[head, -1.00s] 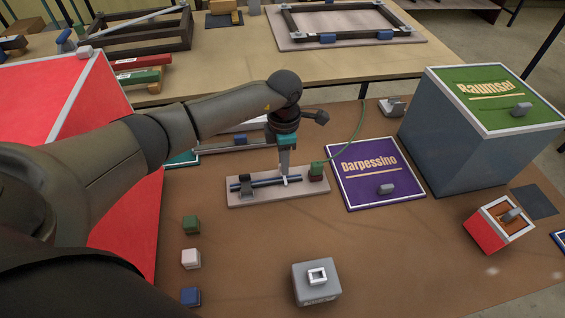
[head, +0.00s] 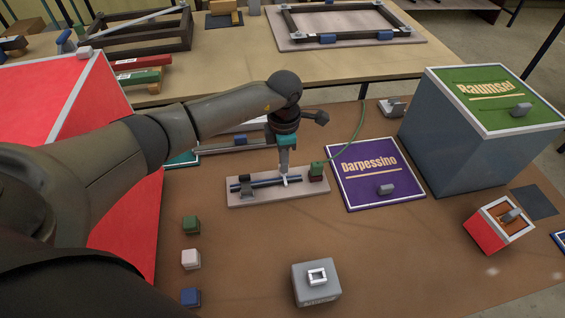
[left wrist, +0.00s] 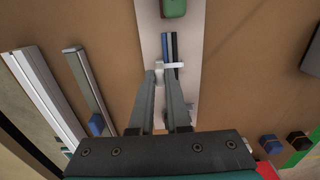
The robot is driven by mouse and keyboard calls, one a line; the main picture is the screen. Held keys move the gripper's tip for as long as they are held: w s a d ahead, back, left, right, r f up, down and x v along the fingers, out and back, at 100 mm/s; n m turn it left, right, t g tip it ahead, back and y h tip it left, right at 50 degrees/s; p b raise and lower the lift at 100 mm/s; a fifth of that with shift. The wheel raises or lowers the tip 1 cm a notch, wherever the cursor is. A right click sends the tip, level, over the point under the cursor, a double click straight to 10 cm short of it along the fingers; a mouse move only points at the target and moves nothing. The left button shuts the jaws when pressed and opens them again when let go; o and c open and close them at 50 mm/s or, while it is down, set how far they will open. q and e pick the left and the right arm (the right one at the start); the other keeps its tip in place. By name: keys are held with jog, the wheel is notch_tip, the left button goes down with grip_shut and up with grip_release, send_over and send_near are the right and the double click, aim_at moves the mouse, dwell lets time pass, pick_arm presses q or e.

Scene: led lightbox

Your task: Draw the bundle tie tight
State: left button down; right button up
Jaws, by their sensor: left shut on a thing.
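A bundle of dark and blue rods (head: 262,183) lies along a pale board (head: 236,199) on the brown table. It also shows in the left wrist view (left wrist: 172,48). A white tie (left wrist: 175,65) crosses the bundle. My left gripper (head: 285,178) points down at the bundle's right part. In the left wrist view its fingertips (left wrist: 160,76) are shut on a white piece of the tie beside the rods. The fingers hide part of the tie, so I cannot tell how snugly it sits. My right gripper is not in view.
A green-topped block (head: 317,168) with a thin green cable stands at the board's right end. A purple Darpessino panel (head: 365,200) lies to the right, near a large green-topped box (head: 470,140). Small cubes (head: 190,258) and a grey block (head: 316,285) stand in front.

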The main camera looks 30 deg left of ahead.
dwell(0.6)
pick_arm(q)
jog(key=shift+r+p, duration=1.2)
jog(key=shift+r, duration=0.3)
jog(key=c, duration=1.3)
grip_release()
jog(key=shift+r, duration=0.1)
jog(key=o, duration=0.4)
